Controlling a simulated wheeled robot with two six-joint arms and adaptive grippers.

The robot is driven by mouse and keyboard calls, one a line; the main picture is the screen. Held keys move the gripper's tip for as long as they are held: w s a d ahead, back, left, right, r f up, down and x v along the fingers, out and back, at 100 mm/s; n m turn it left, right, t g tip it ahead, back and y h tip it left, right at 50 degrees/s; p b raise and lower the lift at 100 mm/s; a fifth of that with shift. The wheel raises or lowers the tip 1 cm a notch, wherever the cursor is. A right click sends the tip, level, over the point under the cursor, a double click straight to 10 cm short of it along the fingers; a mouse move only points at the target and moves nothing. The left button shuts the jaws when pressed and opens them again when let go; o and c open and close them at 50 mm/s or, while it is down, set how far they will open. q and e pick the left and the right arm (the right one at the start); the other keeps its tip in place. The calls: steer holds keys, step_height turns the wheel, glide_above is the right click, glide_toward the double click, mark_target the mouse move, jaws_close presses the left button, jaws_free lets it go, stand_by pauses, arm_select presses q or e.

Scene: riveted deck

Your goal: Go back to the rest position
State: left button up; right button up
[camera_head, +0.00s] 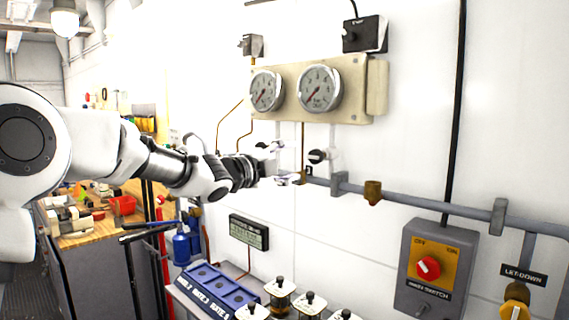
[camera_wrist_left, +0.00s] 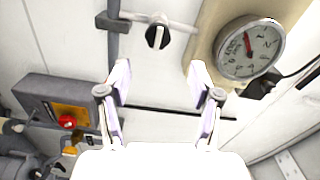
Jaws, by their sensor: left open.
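My left gripper (camera_head: 284,165) reaches in from the left in the head view, in front of the white wall and below the two gauges. In the left wrist view its two fingers (camera_wrist_left: 160,85) stand wide apart with nothing between them. A black-and-white valve knob (camera_head: 318,156) is just right of the fingertips in the head view. The knob also shows beyond the fingers in the left wrist view (camera_wrist_left: 157,37). I cannot tell the exact gap between fingertips and knob. My right gripper is in neither view.
A gauge panel (camera_head: 375,88) with round dials is above the gripper. A pipe (camera_head: 430,206) runs along the wall. A grey switch box (camera_head: 436,270) with a red knob is at lower right. A blue slotted rack (camera_head: 217,290) is below. A cluttered workbench (camera_head: 90,236) stands at left.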

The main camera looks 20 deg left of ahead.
arm_select(q)
steer(key=shift+s+a+f, duration=0.1)
steer(key=shift+s+a, duration=0.15)
steer(key=shift+s, duration=0.45)
steer(key=s+d+f+n+g+y, duration=0.1)
steer(key=s+f+n+g, duration=0.15)
steer(key=f, duration=1.05)
steer(key=s+d+f+n+g+y, duration=0.15)
steer(key=f+n, duration=0.25)
steer(key=f, duration=1)
steer(key=s+d+f+n+g, duration=0.2)
steer(key=f+n+g, duration=0.15)
steer(key=f, duration=0.95)
steer(key=s+f+n+g+y, duration=0.2)
steer(key=s+f+n+g, duration=0.25)
steer(key=s+f, duration=1.15)
steer(key=s+a+f+n+g+y, duration=0.1)
steer(key=s+f, duration=0.4)
steer(key=s, duration=0.6)
steer(key=s+a+f+n+g, duration=0.1)
steer(key=s+f+n+g, duration=0.3)
steer(key=s, duration=0.7)
steer(key=shift+s+f+n+y, duration=0.25)
steer(key=shift+f+n+y, duration=0.1)
steer(key=shift+f+n, duration=0.15)
